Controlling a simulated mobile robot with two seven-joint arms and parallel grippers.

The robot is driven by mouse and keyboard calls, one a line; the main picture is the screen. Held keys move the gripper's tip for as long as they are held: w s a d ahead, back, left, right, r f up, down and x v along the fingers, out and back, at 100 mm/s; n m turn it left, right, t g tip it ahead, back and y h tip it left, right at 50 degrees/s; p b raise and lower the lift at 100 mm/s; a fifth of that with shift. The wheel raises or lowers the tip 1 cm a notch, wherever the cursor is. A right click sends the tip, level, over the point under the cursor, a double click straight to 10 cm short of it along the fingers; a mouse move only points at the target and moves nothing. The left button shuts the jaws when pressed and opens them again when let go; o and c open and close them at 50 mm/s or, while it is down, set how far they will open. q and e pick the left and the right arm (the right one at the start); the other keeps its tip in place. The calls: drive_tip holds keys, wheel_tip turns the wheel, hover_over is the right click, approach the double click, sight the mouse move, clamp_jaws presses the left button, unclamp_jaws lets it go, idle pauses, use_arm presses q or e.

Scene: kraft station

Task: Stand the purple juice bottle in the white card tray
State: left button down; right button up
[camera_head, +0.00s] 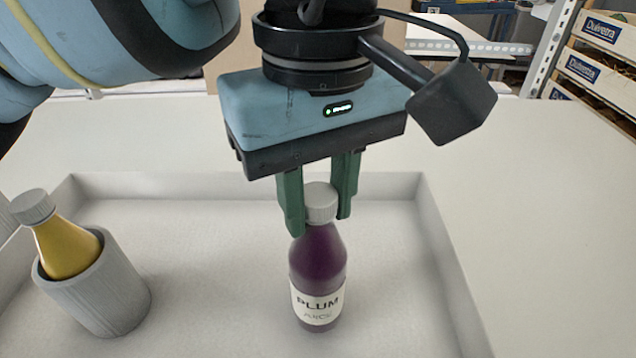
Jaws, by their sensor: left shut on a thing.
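The purple juice bottle (318,262) has a grey cap and a white label reading PLUM. It is upright, inside the outline of the white card tray (448,262). My left gripper (320,215) comes down from above, and its green fingers are shut on the bottle at the cap and neck. The bottle's base shows near the tray floor, but I cannot tell whether it touches. My right gripper is not in view.
A yellow bottle (66,245) with a grey cap leans in a grey ribbed cup (98,290) at the tray's left. The tray floor right of the purple bottle is clear. The white table (540,220) is bare at right. Labelled crates (595,72) stand on a rack behind.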

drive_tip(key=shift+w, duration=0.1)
use_arm(q)
drive_tip(key=c, duration=1)
unclamp_jaws()
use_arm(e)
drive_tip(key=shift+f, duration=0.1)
use_arm(q)
drive_tip(key=shift+f, duration=0.1)
drive_tip(key=shift+r+p, duration=0.95)
drive_tip(key=shift+r, duration=0.55)
drive_tip(key=shift+s+r+p, duration=0.1)
drive_tip(key=shift+r+p, duration=1.95)
drive_tip(key=shift+r, duration=1.45)
wheel_tip(320, 180, up, 3)
drive_tip(key=shift+r+p, duration=0.1)
drive_tip(key=shift+p, duration=0.65)
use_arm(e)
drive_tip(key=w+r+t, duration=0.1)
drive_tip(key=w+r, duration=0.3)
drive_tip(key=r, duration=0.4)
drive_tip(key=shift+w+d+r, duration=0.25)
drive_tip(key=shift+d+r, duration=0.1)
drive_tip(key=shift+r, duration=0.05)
